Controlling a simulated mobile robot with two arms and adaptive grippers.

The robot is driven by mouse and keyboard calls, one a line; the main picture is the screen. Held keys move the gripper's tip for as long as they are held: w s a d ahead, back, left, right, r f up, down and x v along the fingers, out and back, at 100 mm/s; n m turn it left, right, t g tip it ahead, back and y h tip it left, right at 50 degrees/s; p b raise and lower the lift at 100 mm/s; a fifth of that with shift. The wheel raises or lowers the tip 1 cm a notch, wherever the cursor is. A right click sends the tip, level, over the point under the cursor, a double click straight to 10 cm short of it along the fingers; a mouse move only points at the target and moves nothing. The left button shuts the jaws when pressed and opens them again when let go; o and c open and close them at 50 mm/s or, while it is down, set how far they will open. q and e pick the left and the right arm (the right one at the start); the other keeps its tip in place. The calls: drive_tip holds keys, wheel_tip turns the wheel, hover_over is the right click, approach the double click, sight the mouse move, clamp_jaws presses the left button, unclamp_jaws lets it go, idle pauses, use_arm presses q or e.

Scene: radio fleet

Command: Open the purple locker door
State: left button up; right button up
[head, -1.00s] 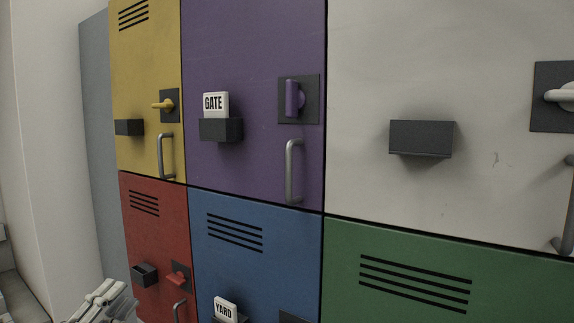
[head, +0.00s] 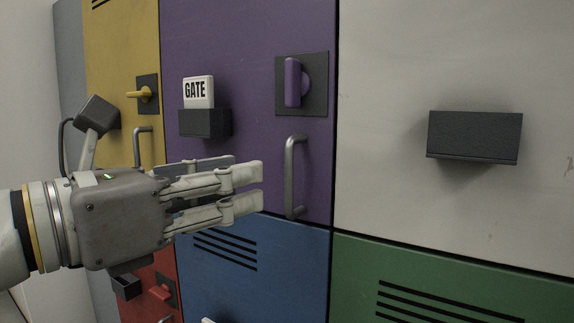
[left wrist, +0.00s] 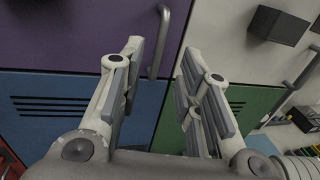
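The purple locker door (head: 245,60) looks shut, flush with the doors around it. Its purple turn latch (head: 292,83) stands upright on a dark plate near the right edge. Below it is a grey vertical bar handle (head: 291,178), which also shows in the left wrist view (left wrist: 160,42). My left gripper (head: 256,187) is open and empty, just left of the handle's lower half in the head view. In the left wrist view the handle appears beyond and between the two parted fingertips (left wrist: 162,58). No contact is visible. My right gripper is out of view.
A dark holder (head: 205,123) with a white GATE card (head: 198,91) sticks out above my left gripper. The yellow door (head: 115,50) and white door (head: 400,60) flank the purple one. The blue door (head: 290,275) and green door (head: 440,270) lie below.

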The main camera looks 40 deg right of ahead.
sight(285, 172)
use_arm(q)
drive_tip(key=d+p, duration=0.1)
drive_tip(key=d, duration=0.1)
drive_tip(key=w+d+p, duration=0.1)
drive_tip(key=d, duration=0.2)
drive_tip(key=d+p, duration=0.1)
drive_tip(key=d, duration=0.1)
drive_tip(key=shift+w+d+r, duration=0.1)
drive_tip(key=shift+w+d, duration=0.15)
drive_tip(key=shift+d, duration=0.15)
drive_tip(key=shift+w+d+p, duration=0.15)
drive_tip(key=shift+d+p, duration=0.3)
drive_tip(key=shift+d, duration=0.2)
clamp_jaws()
